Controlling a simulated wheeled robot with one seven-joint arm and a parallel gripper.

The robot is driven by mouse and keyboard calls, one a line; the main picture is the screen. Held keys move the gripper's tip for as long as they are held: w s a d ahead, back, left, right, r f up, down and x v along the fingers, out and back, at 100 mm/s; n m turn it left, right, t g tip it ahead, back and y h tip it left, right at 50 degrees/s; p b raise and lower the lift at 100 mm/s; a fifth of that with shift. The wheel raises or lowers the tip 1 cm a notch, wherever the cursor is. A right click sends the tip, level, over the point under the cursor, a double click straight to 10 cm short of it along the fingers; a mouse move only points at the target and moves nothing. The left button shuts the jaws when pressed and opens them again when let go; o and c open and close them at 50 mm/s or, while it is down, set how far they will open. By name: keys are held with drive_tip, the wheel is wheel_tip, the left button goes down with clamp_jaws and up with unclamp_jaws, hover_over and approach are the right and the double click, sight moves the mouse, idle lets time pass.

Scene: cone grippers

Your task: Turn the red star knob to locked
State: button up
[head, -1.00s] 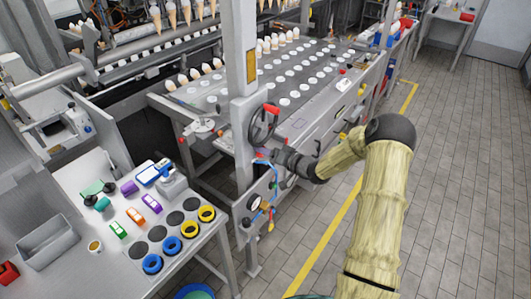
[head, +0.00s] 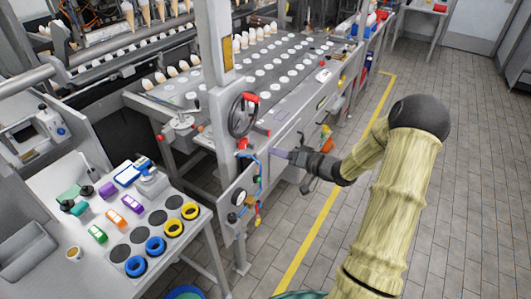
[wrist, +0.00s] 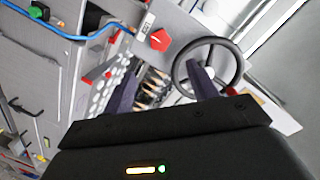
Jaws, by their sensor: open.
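The red star knob (wrist: 160,40) sits on a grey panel in the wrist view, beside a small white label. In the head view it appears as a small red shape (head: 243,144) on the machine's post, just below the black handwheel (head: 243,114). My gripper (head: 281,153) is to the right of the knob in the head view, apart from it. In the wrist view my gripper (wrist: 163,78) shows two dark fingers spread wide with nothing held between them. The knob lies beyond the fingertips. Its pointer position is too small to read.
The handwheel (wrist: 208,66) is close behind the right finger in the wrist view. A blue hose (wrist: 70,33) and a green button (wrist: 38,11) are on the panel. A side table (head: 100,275) with coloured rings stands at left. The tiled floor (head: 440,200) at right is clear.

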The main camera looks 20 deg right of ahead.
drive_tip(key=v, duration=0.4)
drive_tip(key=shift+s+d+r+b, duration=0.1)
drive_tip(key=shift+s+d+b, duration=0.1)
drive_tip(key=shift+b, duration=0.1)
drive_tip(key=s+a+g+h, duration=0.5)
drive_tip(key=s+a, duration=0.1)
drive_tip(key=s, duration=0.4)
drive_tip(key=s+a+r+n+g+h, duration=0.1)
drive_tip(key=s+a+g+h, duration=0.4)
drive_tip(key=s, duration=0.5)
drive_tip(key=shift+s+a+h, duration=0.2)
drive_tip(key=shift+a+h, duration=0.2)
drive_tip(key=shift+a, duration=0.25)
drive_tip(key=shift+r, duration=0.1)
